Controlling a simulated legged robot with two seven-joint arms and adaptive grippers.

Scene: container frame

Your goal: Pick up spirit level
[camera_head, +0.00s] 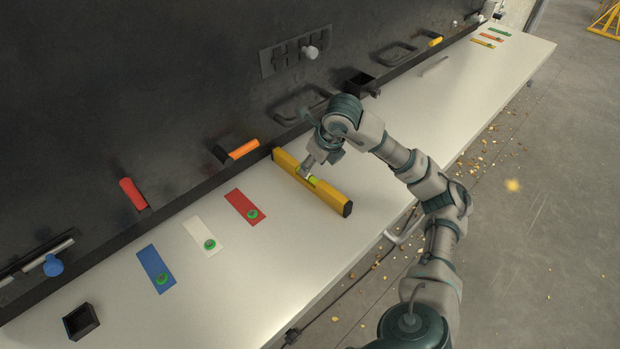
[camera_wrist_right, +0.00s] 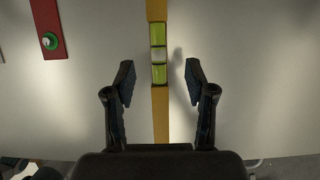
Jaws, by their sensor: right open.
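The yellow spirit level (camera_head: 330,195) lies on the white table, with a black end cap at its near right end. In the right wrist view its yellow body (camera_wrist_right: 161,113) runs up the middle, with a green and white vial section in it. My right gripper (camera_wrist_right: 158,84) is open, one finger on each side of the level, with a gap on both sides. In the head view the right gripper (camera_head: 307,170) is above the level's middle, partly hidden by my wrist. My left gripper is not in view.
The white table (camera_head: 440,110) bears red (camera_head: 245,206), white (camera_head: 203,236) and blue (camera_head: 156,268) plates with green pieces to the left. A small black box (camera_head: 81,321) stands near left. A dark wall with a ledge runs behind. A grey bar (camera_head: 434,66) lies farther right.

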